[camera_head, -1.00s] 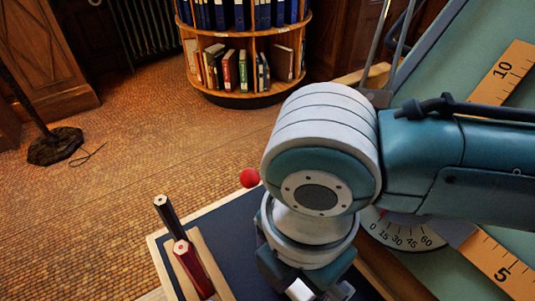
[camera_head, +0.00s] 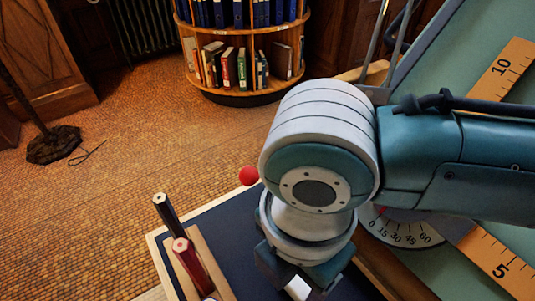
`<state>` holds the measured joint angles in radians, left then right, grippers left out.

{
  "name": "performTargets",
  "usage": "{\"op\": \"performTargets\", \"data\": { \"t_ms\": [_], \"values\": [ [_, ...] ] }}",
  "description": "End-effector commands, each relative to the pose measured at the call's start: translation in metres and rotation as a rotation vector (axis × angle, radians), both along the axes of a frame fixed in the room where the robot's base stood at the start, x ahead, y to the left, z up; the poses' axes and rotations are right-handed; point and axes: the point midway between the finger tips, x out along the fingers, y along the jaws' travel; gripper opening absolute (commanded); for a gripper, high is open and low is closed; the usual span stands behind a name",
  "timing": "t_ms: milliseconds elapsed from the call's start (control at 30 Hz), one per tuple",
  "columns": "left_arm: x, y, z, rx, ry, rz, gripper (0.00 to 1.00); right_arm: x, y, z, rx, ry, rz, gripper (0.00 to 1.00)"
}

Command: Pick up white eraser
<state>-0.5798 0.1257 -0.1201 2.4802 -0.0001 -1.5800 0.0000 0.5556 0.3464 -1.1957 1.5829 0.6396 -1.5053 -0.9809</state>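My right arm comes in from the right, and its wrist hangs over a dark blue, wood-edged tray (camera_head: 212,232). My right gripper (camera_head: 299,285) is at the bottom edge, pointing down, with its fingertips cut off or hidden. A small white patch (camera_head: 298,289) shows beneath the gripper body. It may be the white eraser, but too little shows to be sure. I cannot tell whether the fingers are open or shut on it. My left gripper is not in view.
A wooden holder (camera_head: 204,258) with a dark pencil (camera_head: 166,213) and a dark red one (camera_head: 190,262) stands at the tray's left. A red ball (camera_head: 249,176) shows beside my wrist. A green drafting board (camera_head: 440,50) with a ruler (camera_head: 503,70) and protractor (camera_head: 405,232) is at right.

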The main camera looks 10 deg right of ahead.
Motion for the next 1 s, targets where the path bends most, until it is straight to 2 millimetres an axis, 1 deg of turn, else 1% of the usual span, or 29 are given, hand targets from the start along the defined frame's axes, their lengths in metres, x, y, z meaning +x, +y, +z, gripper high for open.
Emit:
{"op": "performTargets", "data": {
  "t_ms": [167,267,367,467,567,800,900,1000],
  "values": [
    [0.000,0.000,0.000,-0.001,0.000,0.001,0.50,0.000,0.000,0.001,0.000,0.000,0.000,0.14],
    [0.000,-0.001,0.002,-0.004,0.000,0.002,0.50,0.000,0.000,0.004,0.000,-0.001,0.000,0.14],
    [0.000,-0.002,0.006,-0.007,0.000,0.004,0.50,0.001,0.000,0.013,0.002,-0.001,0.000,0.14],
    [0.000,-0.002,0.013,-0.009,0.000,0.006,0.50,0.001,0.000,0.029,0.002,-0.004,0.001,0.14],
    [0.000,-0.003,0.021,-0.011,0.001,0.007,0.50,0.001,0.001,0.052,0.003,-0.003,0.001,0.14],
    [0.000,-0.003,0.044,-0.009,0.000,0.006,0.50,0.001,0.001,0.127,0.003,-0.005,0.002,0.14],
    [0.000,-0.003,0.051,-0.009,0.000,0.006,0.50,0.001,0.001,0.154,0.003,-0.005,0.002,0.14],
    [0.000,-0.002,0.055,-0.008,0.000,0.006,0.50,0.001,0.001,0.174,0.002,-0.004,0.001,0.14]
  ]
}}
